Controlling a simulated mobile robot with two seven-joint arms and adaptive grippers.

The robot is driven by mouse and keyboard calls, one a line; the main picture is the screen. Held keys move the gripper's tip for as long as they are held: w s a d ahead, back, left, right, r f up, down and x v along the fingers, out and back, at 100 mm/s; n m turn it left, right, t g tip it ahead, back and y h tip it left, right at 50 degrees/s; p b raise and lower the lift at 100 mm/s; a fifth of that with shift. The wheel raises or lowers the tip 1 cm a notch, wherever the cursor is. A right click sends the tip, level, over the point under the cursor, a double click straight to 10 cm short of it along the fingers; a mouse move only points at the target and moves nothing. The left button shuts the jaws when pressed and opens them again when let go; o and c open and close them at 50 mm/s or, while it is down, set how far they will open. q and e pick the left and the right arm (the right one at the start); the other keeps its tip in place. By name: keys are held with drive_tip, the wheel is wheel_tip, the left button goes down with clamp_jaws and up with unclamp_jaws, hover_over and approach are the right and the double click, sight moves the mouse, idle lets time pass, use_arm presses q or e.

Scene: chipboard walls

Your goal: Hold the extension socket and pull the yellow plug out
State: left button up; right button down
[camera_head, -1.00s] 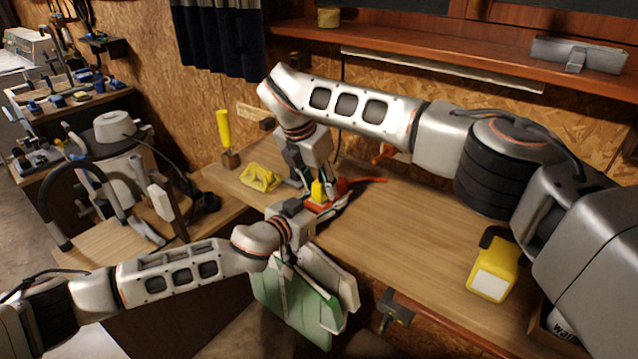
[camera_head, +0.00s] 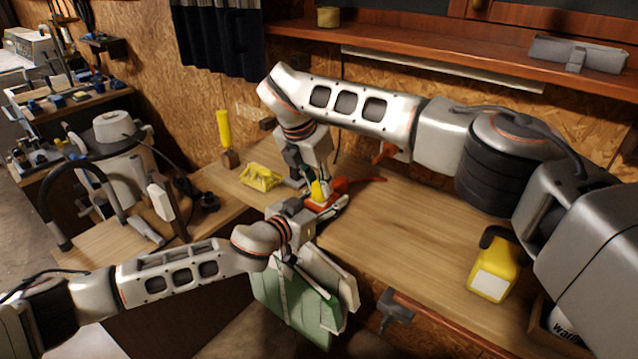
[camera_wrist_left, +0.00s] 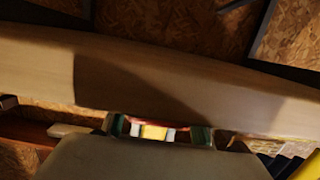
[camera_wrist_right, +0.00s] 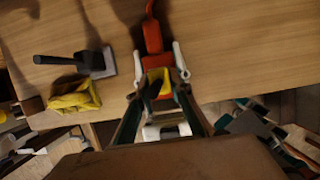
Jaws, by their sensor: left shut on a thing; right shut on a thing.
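The orange-red extension socket (camera_head: 340,187) lies at the front edge of the wooden bench, partly hidden by my grippers. It also shows in the right wrist view (camera_wrist_right: 152,37). The yellow plug (camera_head: 318,190) stands at the socket's near end and shows between the fingers in the right wrist view (camera_wrist_right: 158,77). My left gripper (camera_head: 324,206) comes from the front left and is shut on the socket, with fingers along both sides. My right gripper (camera_head: 318,180) comes from above and is shut on the plug. Whether the plug's pins are still inside is hidden.
A yellow crumpled-looking object (camera_head: 261,177) and a yellow-handled tool (camera_head: 224,130) are left of the grippers. A yellow container (camera_head: 493,270) stands at the right. Green and white folders (camera_head: 295,300) hang below the bench edge. The bench middle is clear.

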drive_tip(key=shift+r, duration=0.15)
drive_tip(key=shift+r, duration=1.95)
drive_tip(key=shift+r, duration=0.1)
drive_tip(key=shift+r, duration=1.9)
use_arm(q)
drive_tip(key=o, duration=1.3)
drive_tip(key=shift+o, duration=0.2)
